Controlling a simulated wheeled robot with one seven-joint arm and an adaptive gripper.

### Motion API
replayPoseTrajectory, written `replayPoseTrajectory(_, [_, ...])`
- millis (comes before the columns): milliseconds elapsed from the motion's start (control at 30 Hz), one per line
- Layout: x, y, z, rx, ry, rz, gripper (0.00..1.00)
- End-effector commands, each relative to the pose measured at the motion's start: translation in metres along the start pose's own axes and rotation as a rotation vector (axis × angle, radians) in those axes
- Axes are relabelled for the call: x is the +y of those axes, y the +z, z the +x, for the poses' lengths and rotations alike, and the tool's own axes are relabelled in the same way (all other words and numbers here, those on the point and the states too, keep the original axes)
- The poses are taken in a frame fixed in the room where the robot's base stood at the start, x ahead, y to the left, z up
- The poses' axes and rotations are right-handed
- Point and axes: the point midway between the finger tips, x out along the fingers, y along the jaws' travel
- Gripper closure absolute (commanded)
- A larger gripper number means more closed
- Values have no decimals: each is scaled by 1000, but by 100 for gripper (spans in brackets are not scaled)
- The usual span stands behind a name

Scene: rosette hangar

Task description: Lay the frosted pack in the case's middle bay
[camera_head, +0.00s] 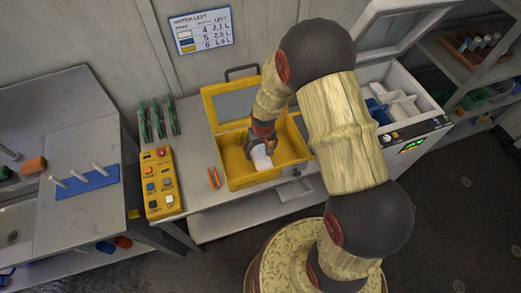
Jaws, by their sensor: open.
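The yellow case (238,183) stands open on the bench, its lid tilted back. A small pale, whitish block (261,158), which looks like the frosted pack, is inside the case near its middle. My gripper (259,149) is right above the pale block, with its fingers down inside the case and open. I cannot tell whether the fingers touch the block or whether it rests on the case floor. The bay dividers are mostly hidden by my arm and too small to make out.
A yellow button box (161,184) and orange-handled tool (214,178) lie left of the case. Green clips (158,118) stand behind. An open white cooler (408,88) stands to the right, partly behind my arm.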

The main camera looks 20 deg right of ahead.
Motion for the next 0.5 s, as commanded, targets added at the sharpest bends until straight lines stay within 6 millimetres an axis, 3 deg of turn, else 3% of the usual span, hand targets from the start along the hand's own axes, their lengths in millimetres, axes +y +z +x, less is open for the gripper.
replayPoseTrajectory(167, [0, -2, -14, 5, 0, 0, 28])
replayPoseTrajectory(500, [0, -2, -80, 5, 0, 0, 28])
